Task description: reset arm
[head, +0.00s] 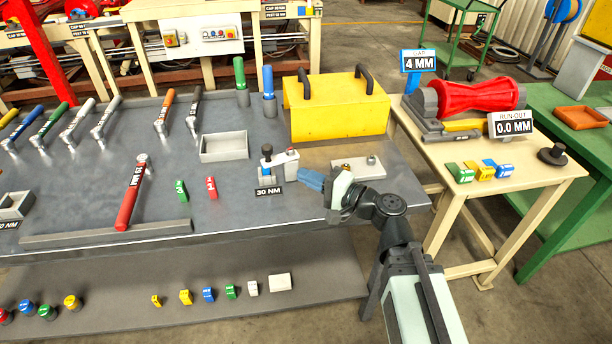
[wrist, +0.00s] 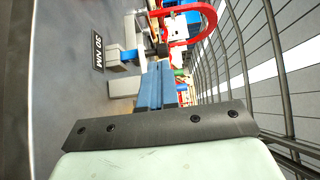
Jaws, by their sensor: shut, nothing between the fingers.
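My arm reaches in from the lower right of the head view. My gripper (head: 304,177) is over the right part of the grey bench (head: 240,205), with its blue fingers pointing left. In the wrist view the blue fingers (wrist: 155,82) lie close together, with nothing between them. The gripper is just right of the 30 NM fixture (head: 268,168) and apart from any object that I can make out.
A yellow box with dark handles (head: 335,107) stands behind my gripper. A grey plate with a knob (head: 358,168) is close behind it. A wooden table (head: 480,145) stands right.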

